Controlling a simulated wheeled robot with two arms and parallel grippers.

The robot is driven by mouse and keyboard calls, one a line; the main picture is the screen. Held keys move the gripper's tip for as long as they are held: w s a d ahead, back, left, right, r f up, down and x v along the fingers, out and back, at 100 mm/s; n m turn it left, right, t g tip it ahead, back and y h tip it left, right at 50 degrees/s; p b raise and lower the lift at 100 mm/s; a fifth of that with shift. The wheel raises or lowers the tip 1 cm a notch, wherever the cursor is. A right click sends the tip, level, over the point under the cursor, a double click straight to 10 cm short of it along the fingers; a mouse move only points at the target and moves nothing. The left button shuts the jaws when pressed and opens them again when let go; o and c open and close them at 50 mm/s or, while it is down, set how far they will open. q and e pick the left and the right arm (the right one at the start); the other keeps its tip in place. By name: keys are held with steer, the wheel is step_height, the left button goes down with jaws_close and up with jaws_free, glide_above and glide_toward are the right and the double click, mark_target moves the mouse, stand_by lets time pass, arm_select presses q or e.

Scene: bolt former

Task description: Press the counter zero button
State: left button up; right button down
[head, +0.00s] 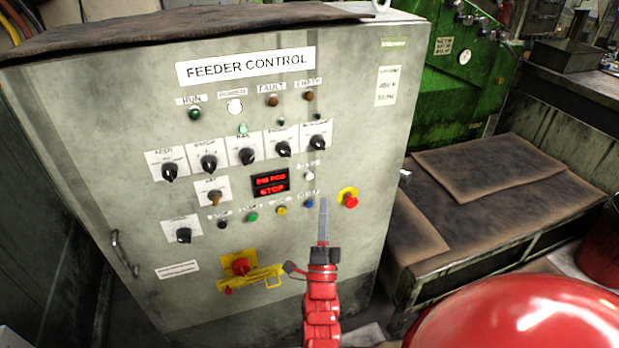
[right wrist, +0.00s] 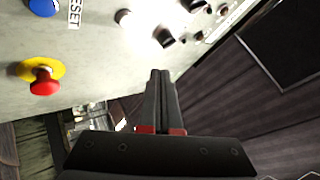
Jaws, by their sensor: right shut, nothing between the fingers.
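A white push button (head: 308,175) sits just right of the red-lit counter display (head: 271,183) on the grey control cabinet. The small label above this button is too blurred to read for sure. A white button also shows in the right wrist view (right wrist: 123,17). My right gripper (head: 324,201) is shut and empty, with its fingers pointing up, below and right of the white button in the head view. In the right wrist view its fingertips (right wrist: 160,72) appear clear of any button; the exact gap to the panel cannot be told. My left gripper is not in view.
A blue button (head: 309,202) and a red emergency stop (head: 348,199) on yellow flank the fingertips. Black knobs and lamps fill the panel above. A red switch (head: 240,267) with a yellow bracket sits lower. A mat-covered bench (head: 490,195) stands right of the cabinet.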

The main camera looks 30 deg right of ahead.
mark_target(309, 176)
steer(key=w+b, duration=0.1)
steer(key=w, duration=0.1)
steer(key=w+d+b, duration=0.1)
steer(key=w, duration=0.2)
steer(key=w+b, duration=0.1)
steer(key=w, duration=0.1)
steer(key=shift+w+d, duration=0.15)
steer(key=shift+d, duration=0.15)
stand_by(1.7)
steer(key=shift+w+d+b, duration=0.1)
steer(key=shift+w+b, duration=0.35)
steer(key=shift+b, duration=0.15)
steer(key=shift+w+d+b, duration=0.1)
steer(key=shift+w+b, duration=0.3)
steer(key=shift+b, duration=0.1)
steer(key=shift+s, duration=0.1)
stand_by(0.5)
steer(key=shift+s+a, duration=0.2)
steer(key=shift+s, duration=0.55)
